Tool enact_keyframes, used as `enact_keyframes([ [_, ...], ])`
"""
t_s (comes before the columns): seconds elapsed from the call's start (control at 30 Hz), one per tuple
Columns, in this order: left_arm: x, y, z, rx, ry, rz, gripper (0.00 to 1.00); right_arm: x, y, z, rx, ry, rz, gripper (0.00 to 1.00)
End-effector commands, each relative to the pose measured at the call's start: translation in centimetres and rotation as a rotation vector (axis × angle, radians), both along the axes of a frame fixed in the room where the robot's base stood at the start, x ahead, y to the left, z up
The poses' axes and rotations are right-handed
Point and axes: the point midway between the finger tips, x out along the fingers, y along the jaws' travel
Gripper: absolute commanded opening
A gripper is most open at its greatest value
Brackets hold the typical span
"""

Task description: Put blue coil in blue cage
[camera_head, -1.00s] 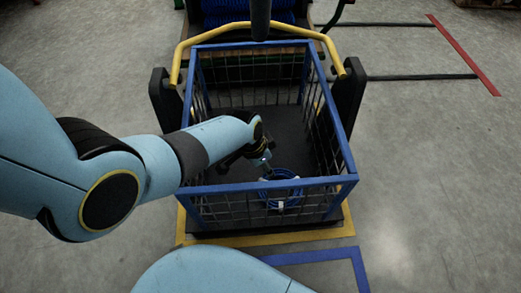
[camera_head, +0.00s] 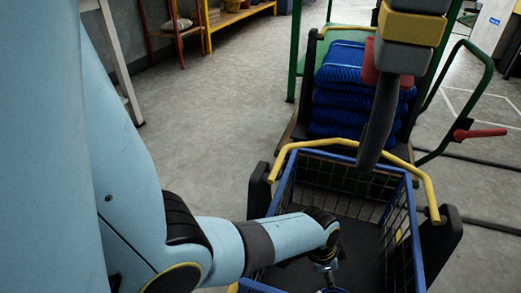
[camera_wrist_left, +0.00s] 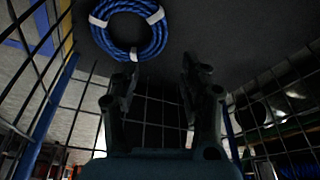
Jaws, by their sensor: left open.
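The blue coil, bound with white ties, lies on the dark floor of the blue cage (camera_head: 284,187). In the left wrist view the coil (camera_wrist_left: 157,36) is at the top left, just beyond the fingertips. In the head view only a sliver of it (camera_head: 331,290) shows at the bottom edge. My left gripper (camera_wrist_left: 160,68) is open and empty, with a gap between its fingers and the coil. In the head view my left gripper (camera_head: 326,267) reaches down inside the cage. The cage's near side is cut off in the head view. My right gripper is not in view.
A yellow handle bar (camera_head: 345,142) runs along the cage's far end. Behind it a green cart (camera_head: 296,60) holds stacked blue netting (camera_head: 343,97). A dark post with coloured blocks (camera_head: 412,28) overhangs the cage. Open floor (camera_head: 215,110) lies to the left.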

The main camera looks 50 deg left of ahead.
Motion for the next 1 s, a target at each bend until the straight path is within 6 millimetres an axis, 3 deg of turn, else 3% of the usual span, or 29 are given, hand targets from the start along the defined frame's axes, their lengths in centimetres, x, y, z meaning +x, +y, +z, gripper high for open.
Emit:
enact_keyframes([
  [0.17,-1.3,1.7,3.4,0.007,-0.052,0.075,0.44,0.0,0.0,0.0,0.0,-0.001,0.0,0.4],
  [0.27,-2.5,2.8,6.8,0.01,-0.094,0.135,0.44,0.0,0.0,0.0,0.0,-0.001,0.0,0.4],
  [0.37,-4.6,3.9,11.7,0.007,-0.141,0.206,0.44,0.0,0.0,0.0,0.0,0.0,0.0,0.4],
  [0.5,-11.1,5.1,17.9,0.006,-0.13,0.325,0.44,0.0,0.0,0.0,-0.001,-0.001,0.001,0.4],
  [0.63,-17.1,5.7,22.3,0.011,-0.076,0.424,0.44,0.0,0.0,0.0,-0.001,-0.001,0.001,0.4],
  [0.8,-20.4,6.0,25.3,0.012,-0.044,0.488,0.44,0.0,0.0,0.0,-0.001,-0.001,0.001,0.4],
  [1.0,-20.6,6.0,25.6,0.012,-0.042,0.496,0.44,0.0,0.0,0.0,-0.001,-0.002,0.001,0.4],
])
